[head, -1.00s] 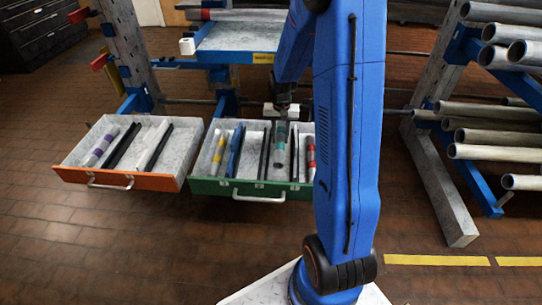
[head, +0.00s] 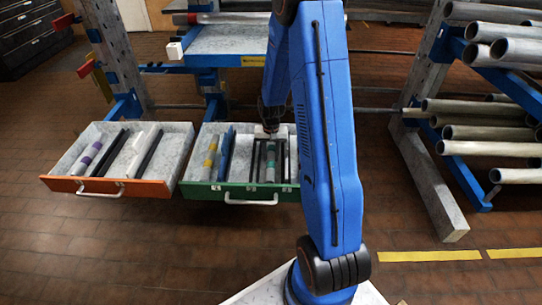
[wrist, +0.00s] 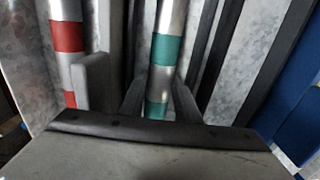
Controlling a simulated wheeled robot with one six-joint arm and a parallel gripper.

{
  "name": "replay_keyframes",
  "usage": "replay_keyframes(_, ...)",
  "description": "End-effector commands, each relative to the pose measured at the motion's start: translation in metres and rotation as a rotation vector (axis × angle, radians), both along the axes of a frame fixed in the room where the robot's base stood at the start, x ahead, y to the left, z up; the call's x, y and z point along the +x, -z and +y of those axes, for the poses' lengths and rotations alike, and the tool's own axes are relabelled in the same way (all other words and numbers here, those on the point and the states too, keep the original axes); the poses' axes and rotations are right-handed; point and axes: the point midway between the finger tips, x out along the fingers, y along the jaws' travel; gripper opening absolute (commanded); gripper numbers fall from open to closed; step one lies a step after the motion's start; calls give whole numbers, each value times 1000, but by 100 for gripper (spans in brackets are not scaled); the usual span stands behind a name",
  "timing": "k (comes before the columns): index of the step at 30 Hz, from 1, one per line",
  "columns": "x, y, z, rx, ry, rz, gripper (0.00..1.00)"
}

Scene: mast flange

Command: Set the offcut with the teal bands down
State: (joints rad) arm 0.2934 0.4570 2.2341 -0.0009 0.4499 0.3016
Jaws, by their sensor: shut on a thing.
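The offcut with the teal bands (head: 270,163) is a grey metal tube inside the green-fronted drawer (head: 240,194), lying between black bars. In the wrist view the offcut (wrist: 160,80) runs lengthwise between my two fingers. My gripper (wrist: 159,100) is shut on it; in the head view my gripper (head: 269,133) is low over the back part of the drawer. I cannot tell whether the offcut touches the drawer floor. A red-banded tube (wrist: 67,38) lies left of it in the wrist view; my arm hides that tube in the head view.
A yellow-banded tube (head: 209,156) and a blue bar (head: 226,152) lie to the left in the same drawer. An orange-fronted drawer (head: 105,188) holds a purple-banded tube (head: 88,158) and dark bars. A rack of pipes (head: 490,110) stands at right.

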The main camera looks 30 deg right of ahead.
Motion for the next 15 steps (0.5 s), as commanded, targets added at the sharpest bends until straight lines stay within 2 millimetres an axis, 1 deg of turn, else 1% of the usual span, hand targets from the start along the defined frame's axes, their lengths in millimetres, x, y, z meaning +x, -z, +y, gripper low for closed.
replay_keyframes(5,0,2,0,1,0,1,2)
replay_keyframes(6,0,3,0,0,0,0,32)
replay_keyframes(8,0,3,0,0,0,0,46)
replay_keyframes(9,0,3,0,0,0,0,48)
replay_keyframes(15,0,3,0,0,0,0,48)
